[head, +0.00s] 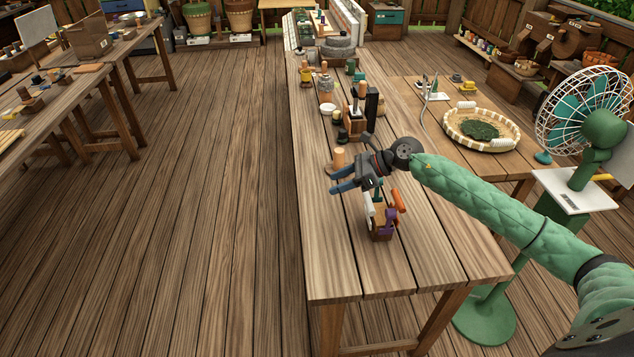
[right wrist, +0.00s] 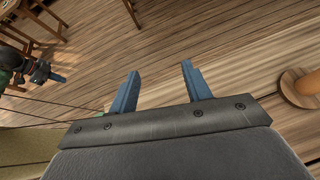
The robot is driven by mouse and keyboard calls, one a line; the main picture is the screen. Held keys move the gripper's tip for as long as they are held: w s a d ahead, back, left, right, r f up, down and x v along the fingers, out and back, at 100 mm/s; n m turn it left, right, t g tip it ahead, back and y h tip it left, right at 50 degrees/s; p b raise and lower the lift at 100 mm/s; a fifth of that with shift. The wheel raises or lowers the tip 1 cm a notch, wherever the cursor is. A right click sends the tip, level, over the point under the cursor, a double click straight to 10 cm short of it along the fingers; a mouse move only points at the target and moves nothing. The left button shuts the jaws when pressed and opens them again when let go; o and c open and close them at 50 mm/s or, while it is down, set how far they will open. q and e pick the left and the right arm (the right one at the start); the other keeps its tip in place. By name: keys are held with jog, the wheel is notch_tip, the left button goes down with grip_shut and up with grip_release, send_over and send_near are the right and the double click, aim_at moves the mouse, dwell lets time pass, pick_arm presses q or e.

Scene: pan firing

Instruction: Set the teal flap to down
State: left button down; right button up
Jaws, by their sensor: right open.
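A small wooden block (head: 381,236) on the near part of the long table carries several coloured flaps: white (head: 369,204), orange (head: 398,200), purple (head: 388,222) and teal (head: 379,187). The teal flap is at the back, partly hidden, and seems to stick up. My right gripper (head: 337,180) is open and empty, above and to the left of the block, its blue fingers pointing left. Its open fingers (right wrist: 160,84) show in the right wrist view, without the block. My left gripper (right wrist: 58,78) appears small at that view's left edge; its jaws are unclear.
A wooden peg on a round base (head: 338,160) stands just behind my right gripper. Behind it are a dark upright block (head: 371,103) and jars. A woven tray (head: 481,129) and a green fan (head: 590,120) are on the right. The table's near end is clear.

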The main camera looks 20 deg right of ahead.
jog(key=s+a+r+m+t+y, duration=0.1)
jog(key=a+r+m+t+y, duration=0.1)
jog(key=a, duration=0.5)
jog(key=shift+r+m+t+y, duration=0.3)
jog(key=shift+m+t+y, duration=0.4)
jog(key=shift+m, duration=0.5)
jog(key=shift+c, duration=0.4)
